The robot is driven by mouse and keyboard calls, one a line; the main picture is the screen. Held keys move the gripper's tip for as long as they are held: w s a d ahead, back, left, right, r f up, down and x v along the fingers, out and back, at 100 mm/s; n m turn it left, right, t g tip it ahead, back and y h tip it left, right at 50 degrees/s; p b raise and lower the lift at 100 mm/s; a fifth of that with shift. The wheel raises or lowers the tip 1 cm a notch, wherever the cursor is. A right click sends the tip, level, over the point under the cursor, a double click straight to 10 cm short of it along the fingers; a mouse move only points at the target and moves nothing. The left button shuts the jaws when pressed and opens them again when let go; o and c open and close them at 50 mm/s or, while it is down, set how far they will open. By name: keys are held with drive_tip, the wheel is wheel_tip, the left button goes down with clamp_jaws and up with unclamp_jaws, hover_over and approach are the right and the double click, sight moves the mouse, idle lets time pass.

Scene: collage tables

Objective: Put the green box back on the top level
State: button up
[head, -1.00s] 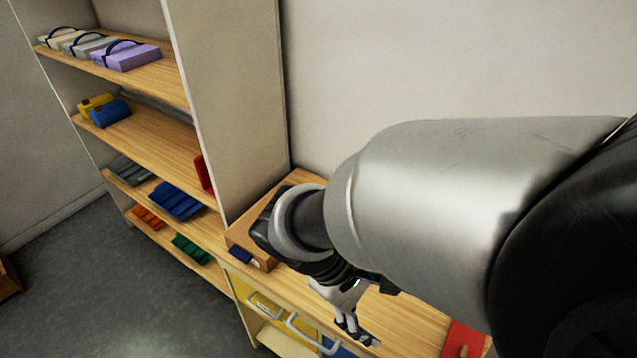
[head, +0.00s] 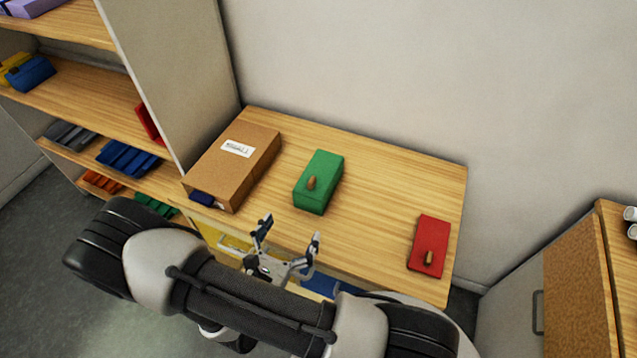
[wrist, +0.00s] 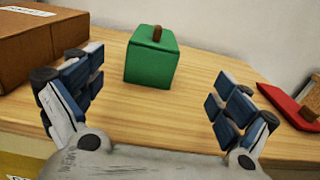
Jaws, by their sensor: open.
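The green box (head: 318,182) with a small wooden knob stands on the wooden table top (head: 380,190), between a cardboard box and a red box. In the wrist view the green box (wrist: 150,60) is ahead of my gripper, slightly left of centre. My gripper (head: 287,232) is open and empty, apart from the green box and in front of it. In the wrist view its fingers (wrist: 152,98) are spread wide. The shelf unit (head: 160,80) stands at the left; its uppermost part is cut off in the head view.
The cardboard box (head: 232,165) with a white label lies left of the green box, and a dark blue item (head: 205,199) is at its front. The red box (head: 430,245) lies at the table's right end. A cabinet (head: 570,270) stands farther right. Table between green and red boxes is clear.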

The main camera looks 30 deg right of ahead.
sight(310, 197)
drive_tip(key=b+x, duration=0.2)
drive_tip(key=x, duration=0.9)
drive_tip(key=shift+w+d+f, duration=0.1)
drive_tip(key=shift+w+d, duration=0.05)
drive_tip(key=shift+d, duration=0.05)
drive_tip(key=shift+w+a+r+b+x, duration=0.1)
drive_tip(key=shift+b+x, duration=0.15)
drive_tip(key=shift+x, duration=0.7)
drive_tip(key=shift+w+a+r+b+x, duration=0.15)
drive_tip(key=shift+b+x, duration=0.1)
drive_tip(key=shift+x, duration=0.7)
drive_tip(key=shift+w+a+r+b+x, duration=0.1)
drive_tip(key=shift+b+x, duration=0.15)
drive_tip(key=shift+x, duration=0.75)
drive_tip(key=shift+c, duration=0.2)
drive_tip(key=c, duration=1.5)
